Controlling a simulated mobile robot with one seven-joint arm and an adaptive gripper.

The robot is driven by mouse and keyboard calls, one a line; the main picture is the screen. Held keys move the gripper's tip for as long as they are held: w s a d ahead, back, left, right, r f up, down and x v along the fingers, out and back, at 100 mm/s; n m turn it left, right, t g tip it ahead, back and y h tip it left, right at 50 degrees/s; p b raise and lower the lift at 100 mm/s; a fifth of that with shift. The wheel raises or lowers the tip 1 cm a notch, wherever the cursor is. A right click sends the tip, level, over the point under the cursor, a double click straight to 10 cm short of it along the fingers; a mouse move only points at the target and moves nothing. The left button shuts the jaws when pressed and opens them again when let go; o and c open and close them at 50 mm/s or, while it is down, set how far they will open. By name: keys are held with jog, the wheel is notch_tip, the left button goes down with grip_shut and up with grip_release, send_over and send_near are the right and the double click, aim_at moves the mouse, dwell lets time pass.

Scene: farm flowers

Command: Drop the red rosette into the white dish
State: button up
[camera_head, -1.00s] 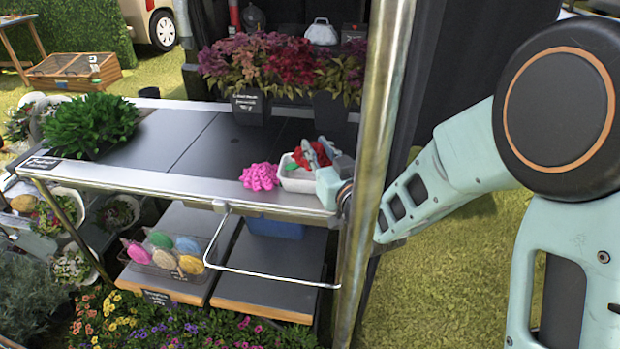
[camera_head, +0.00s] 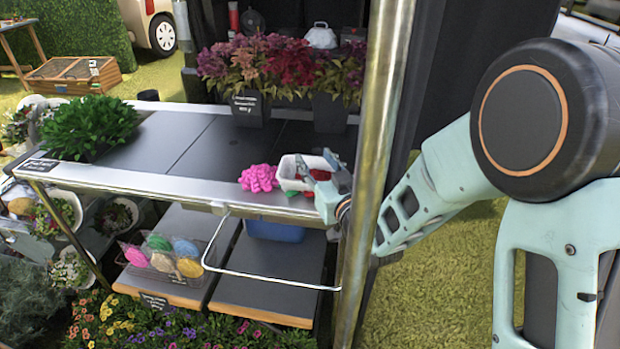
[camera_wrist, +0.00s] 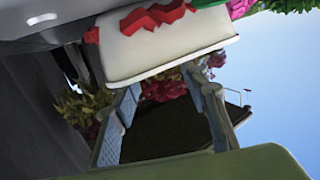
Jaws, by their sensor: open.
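The white dish (camera_head: 289,171) stands near the front right corner of the stall table. Its pale wall (camera_wrist: 165,52) fills the upper middle of the wrist view. The red rosette (camera_wrist: 152,17) shows above the dish's rim there; in the head view my gripper partly covers its red petals (camera_head: 320,174). It looks to be in the dish, though its underside is hidden. My gripper (camera_head: 322,170) is at the dish's right side in the head view. In the wrist view my gripper (camera_wrist: 163,112) has its fingers apart, with nothing held between them.
A pink rosette (camera_head: 259,178) lies left of the dish. Purple and red potted plants (camera_head: 285,65) stand behind. A metal post (camera_head: 377,150) rises close to the right of my gripper.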

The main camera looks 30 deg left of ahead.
jog(key=shift+s+d, duration=0.1)
jog(key=v, duration=0.7)
jog(key=shift+s+d, duration=0.1)
dwell(0.4)
